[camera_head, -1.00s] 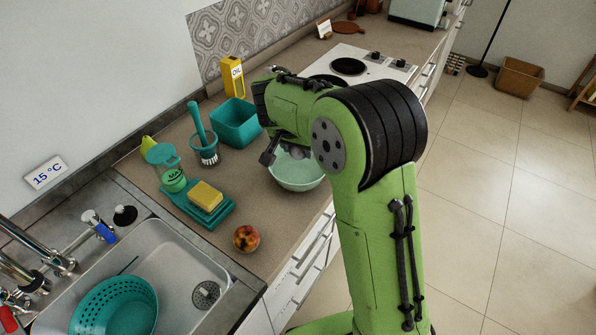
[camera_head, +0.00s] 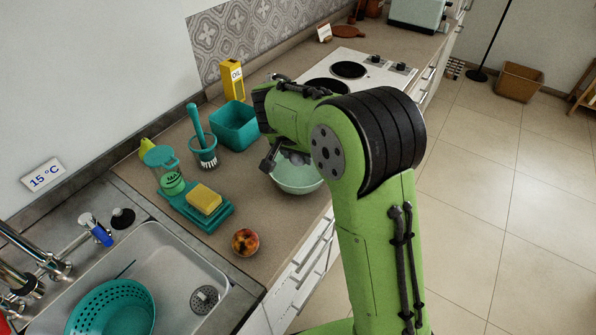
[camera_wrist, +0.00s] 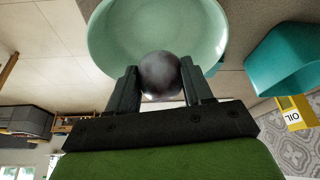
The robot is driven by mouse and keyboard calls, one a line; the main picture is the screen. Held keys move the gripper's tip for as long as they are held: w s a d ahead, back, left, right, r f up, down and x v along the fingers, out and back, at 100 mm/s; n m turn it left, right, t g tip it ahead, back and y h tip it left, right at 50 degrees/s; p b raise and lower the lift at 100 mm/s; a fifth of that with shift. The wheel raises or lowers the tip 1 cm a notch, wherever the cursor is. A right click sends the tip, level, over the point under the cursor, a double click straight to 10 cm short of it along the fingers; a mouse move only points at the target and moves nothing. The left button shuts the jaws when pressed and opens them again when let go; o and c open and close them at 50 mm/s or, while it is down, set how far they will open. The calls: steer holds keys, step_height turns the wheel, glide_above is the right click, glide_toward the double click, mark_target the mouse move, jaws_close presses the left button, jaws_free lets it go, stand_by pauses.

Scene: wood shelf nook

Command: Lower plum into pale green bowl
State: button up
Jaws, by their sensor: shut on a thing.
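A dark purple plum (camera_wrist: 160,74) is between the two fingers of my gripper (camera_wrist: 160,82) in the wrist view. My gripper is shut on it. The pale green bowl (camera_head: 299,182) stands on the counter, partly hidden behind my arm in the head view. In the wrist view the bowl (camera_wrist: 105,35) lies just beyond the plum, which shows against its inside near the rim. In the head view the gripper (camera_head: 285,158) is at the bowl's opening, largely covered by my arm. I cannot tell whether the plum touches the bowl.
A teal bin (camera_head: 236,126) stands close behind the bowl on the left. The hob (camera_head: 350,72) lies behind.

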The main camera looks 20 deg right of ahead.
mark_target(298, 178)
steer(key=shift+f+b, duration=2.15)
steer(key=shift+f, duration=0.45)
stand_by(0.8)
steer(key=o, duration=1.2)
steer(key=shift+r, duration=0.1)
steer(key=p+v, duration=0.5)
steer(key=v, duration=1)
steer(key=s+d+r+n, duration=0.2)
steer(key=s+d+r, duration=0.15)
steer(key=s, duration=0.25)
steer(key=s+n+y, duration=0.1)
steer(key=s, duration=0.5)
steer(key=s+n+t+y+p, duration=0.1)
steer(key=s+n, duration=0.1)
steer(key=s, duration=0.5)
steer(key=s+f+n+t+p, duration=0.1)
steer(key=s+n, duration=0.1)
steer(key=s, duration=0.4)
steer(key=shift+s+d+y, duration=0.15)
steer(key=shift+y, duration=0.25)
